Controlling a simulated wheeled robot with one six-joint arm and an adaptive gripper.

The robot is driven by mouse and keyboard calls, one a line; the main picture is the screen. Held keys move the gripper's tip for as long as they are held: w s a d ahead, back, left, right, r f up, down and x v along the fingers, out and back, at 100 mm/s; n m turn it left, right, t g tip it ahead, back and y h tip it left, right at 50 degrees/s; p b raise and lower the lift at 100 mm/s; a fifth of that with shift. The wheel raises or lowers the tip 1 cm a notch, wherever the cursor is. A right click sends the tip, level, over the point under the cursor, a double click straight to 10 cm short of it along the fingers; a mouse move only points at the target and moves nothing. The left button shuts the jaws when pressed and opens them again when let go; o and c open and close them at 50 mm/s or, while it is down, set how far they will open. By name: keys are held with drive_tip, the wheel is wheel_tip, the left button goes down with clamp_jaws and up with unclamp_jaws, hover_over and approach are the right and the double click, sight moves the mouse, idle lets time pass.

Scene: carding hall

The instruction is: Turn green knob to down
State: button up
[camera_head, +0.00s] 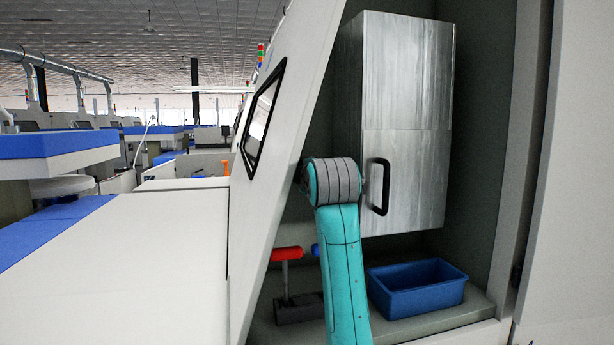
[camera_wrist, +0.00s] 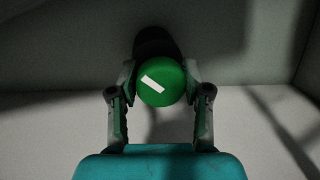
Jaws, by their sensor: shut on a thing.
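The green knob (camera_wrist: 161,83) is round with a white bar mark on its face. In the wrist view the mark runs slantwise, from upper left to lower right. My gripper (camera_wrist: 160,86) has one finger on each side of the knob and is shut on it. A dark round base shows behind the knob. In the head view the knob and my gripper are hidden behind my teal arm.
A metal cabinet with a black handle (camera_head: 377,187) hangs right of my arm. A blue bin (camera_head: 416,312) stands on the ledge below. A red-handled lever (camera_head: 287,254) is left of my arm. A slanted white panel (camera_head: 268,200) bounds the opening at left.

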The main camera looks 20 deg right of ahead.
drive_tip(key=m, duration=0.2)
drive_tip(key=m+y, duration=0.1)
drive_tip(key=m, duration=0.2)
drive_tip(key=shift+f+m, duration=0.2)
drive_tip(key=shift+m, duration=0.1)
drive_tip(key=m+y, duration=0.1)
drive_tip(key=m, duration=0.4)
drive_tip(key=shift+y, duration=0.4)
drive_tip(key=m+y, duration=0.1)
drive_tip(key=m, duration=0.4)
drive_tip(key=shift+a+f, duration=0.1)
drive_tip(key=shift+f, duration=0.05)
drive_tip(key=m+t, duration=0.1)
drive_tip(key=m, duration=0.4)
drive_tip(key=shift+m, duration=0.7)
drive_tip(key=o, duration=1.2)
drive_tip(key=shift+a, duration=0.1)
drive_tip(key=s, duration=0.4)
drive_tip(key=s+d, duration=0.1)
drive_tip(key=s, duration=0.3)
drive_tip(key=s+d, duration=0.1)
drive_tip(key=s, duration=0.2)
drive_tip(key=shift+s, duration=0.4)
